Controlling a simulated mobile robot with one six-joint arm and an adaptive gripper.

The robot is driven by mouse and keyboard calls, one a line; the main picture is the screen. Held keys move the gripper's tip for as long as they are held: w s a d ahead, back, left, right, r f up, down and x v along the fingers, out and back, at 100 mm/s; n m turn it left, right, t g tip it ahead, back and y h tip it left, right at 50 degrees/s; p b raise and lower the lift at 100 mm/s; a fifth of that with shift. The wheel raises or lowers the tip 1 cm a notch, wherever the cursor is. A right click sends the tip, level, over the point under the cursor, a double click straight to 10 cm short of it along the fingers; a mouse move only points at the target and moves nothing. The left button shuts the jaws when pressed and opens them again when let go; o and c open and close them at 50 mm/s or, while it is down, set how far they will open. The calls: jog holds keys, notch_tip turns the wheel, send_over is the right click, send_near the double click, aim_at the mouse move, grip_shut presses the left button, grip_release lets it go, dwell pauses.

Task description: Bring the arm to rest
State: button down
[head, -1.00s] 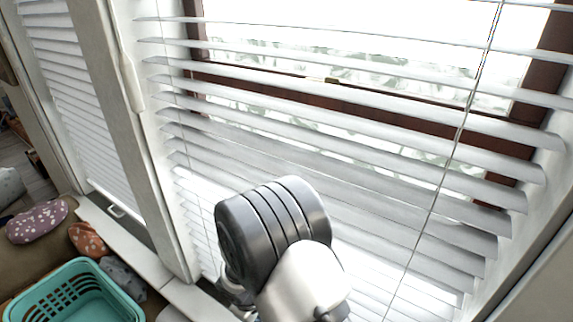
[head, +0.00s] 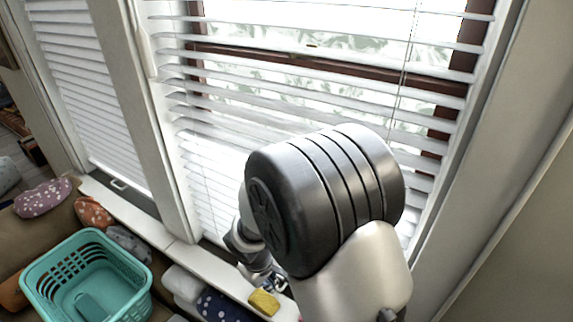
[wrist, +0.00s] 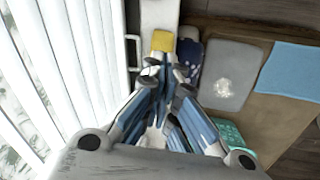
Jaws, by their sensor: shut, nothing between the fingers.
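My gripper (wrist: 167,80) shows in the wrist view with its fingers drawn together and nothing held between them. It points toward the window sill (wrist: 158,14), and a yellow block (wrist: 162,41) shows just beyond its fingertips. The gap between them is hard to judge. In the head view my arm stands large in front of the window. My gripper (head: 274,284) shows only in part there, low beside the arm, close to the yellow block (head: 264,302) on the sill (head: 215,262).
White slatted blinds (head: 215,120) hang close behind the arm. A turquoise basket (head: 120,262) stands at the lower left, near several patterned cushions (head: 43,197). A grey wall (head: 530,220) is on the right. A light blue cloth (wrist: 293,70) lies at right in the wrist view.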

jog(key=s+d+r+m, duration=0.2)
jog(key=d+r, duration=0.4)
jog(key=r, duration=0.2)
jog(key=s+d+r+m, duration=0.25)
jog(key=d+r, duration=0.25)
jog(key=r, duration=0.3)
jog(key=s+d+r+m+t, duration=0.1)
jog(key=s+d+r, duration=0.3)
jog(key=s, duration=0.4)
jog(key=s+d+r+m+t+y+b, duration=0.1)
jog(key=s+d+r+m, duration=0.3)
jog(key=s, duration=0.5)
jog(key=c, duration=2.3)
grip_release()
